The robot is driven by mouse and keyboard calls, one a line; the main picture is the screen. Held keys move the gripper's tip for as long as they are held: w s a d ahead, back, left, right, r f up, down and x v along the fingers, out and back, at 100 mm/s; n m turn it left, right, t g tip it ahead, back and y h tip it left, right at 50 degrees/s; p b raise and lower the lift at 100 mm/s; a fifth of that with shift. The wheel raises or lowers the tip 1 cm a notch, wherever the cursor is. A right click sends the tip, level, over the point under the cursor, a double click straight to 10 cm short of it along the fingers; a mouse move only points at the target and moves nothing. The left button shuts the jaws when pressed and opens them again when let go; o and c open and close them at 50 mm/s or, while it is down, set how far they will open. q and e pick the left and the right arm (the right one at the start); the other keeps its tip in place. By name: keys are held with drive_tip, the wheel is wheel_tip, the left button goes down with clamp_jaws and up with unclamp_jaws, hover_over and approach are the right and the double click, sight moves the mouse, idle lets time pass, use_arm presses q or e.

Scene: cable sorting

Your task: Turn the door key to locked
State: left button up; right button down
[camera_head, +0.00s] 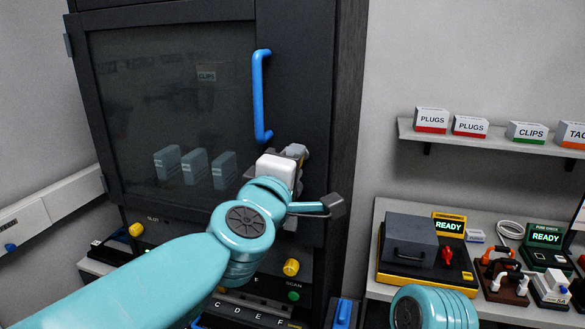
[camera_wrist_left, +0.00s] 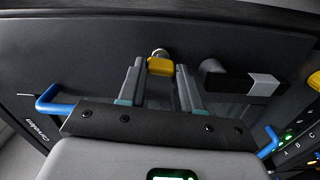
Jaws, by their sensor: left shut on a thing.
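The yellow door key (camera_wrist_left: 160,66) sits in a silver lock on the dark cabinet door (camera_head: 168,110). In the left wrist view, my left gripper (camera_wrist_left: 161,72) has its two grey fingers on either side of the key's head and is shut on it. In the head view, my left gripper (camera_head: 290,160) is against the door below the blue handle (camera_head: 259,98), and my arm hides the key and lock. The door is closed. I cannot tell from these views whether the key stands at locked. My right gripper is not in view; only part of my right arm shows at lower right.
A dark latch-like block with a light grey end (camera_wrist_left: 263,84) sits close to the right finger. Yellow knobs (camera_head: 291,267) and lettered slots lie below the door. A bench with devices (camera_head: 408,245) and a shelf of boxes (camera_head: 472,127) stand at right.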

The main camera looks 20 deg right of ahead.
use_arm(q)
drive_tip(key=shift+n, duration=0.6)
drive_tip(key=o, duration=1)
drive_tip(key=shift+o, duration=0.2)
drive_tip(key=b+v, duration=0.2)
drive_tip(key=v, duration=1.4)
